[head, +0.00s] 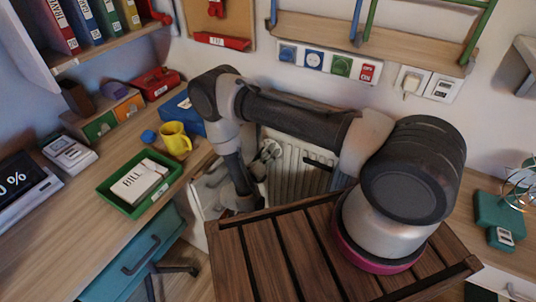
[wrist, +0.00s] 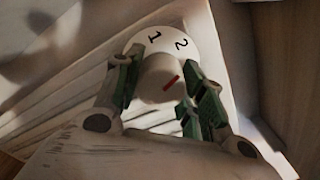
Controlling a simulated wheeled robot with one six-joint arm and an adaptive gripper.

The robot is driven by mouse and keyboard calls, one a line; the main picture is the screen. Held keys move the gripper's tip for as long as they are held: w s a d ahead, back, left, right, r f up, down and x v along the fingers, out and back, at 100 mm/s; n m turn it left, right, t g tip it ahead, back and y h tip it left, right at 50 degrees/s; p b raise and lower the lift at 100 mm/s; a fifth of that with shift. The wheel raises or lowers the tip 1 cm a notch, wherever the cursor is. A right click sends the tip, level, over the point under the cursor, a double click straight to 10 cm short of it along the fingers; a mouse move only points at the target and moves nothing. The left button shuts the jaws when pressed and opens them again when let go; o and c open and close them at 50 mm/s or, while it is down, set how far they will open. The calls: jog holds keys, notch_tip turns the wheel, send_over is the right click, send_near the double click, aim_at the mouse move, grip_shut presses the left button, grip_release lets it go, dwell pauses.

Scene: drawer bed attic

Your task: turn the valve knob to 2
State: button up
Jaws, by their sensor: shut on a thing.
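The valve knob (wrist: 160,74) is pale and round, with a red mark on its front face, and shows in the wrist view. Behind it is a white dial collar (wrist: 166,38) with the black numerals 1 and 2. The red mark slants up and to the right, on the side of the 2; I cannot tell whether it lines up with it exactly. My gripper (wrist: 162,82) is shut on the knob, with one green-padded finger on each side. In the head view the knob is too small and obscured to make out beside the white radiator (head: 297,165).
A slatted wooden surface (head: 292,255) lies in front of the radiator. At left, a desk holds a green tray (head: 127,195) with a bill, and a yellow mug (head: 175,138). A teal drawer (head: 135,262) is below. In the wrist view, pale ribs fill the left side.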

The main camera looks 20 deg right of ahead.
dwell(0.4)
jog(key=o, duration=1)
jog(key=v, duration=1.2)
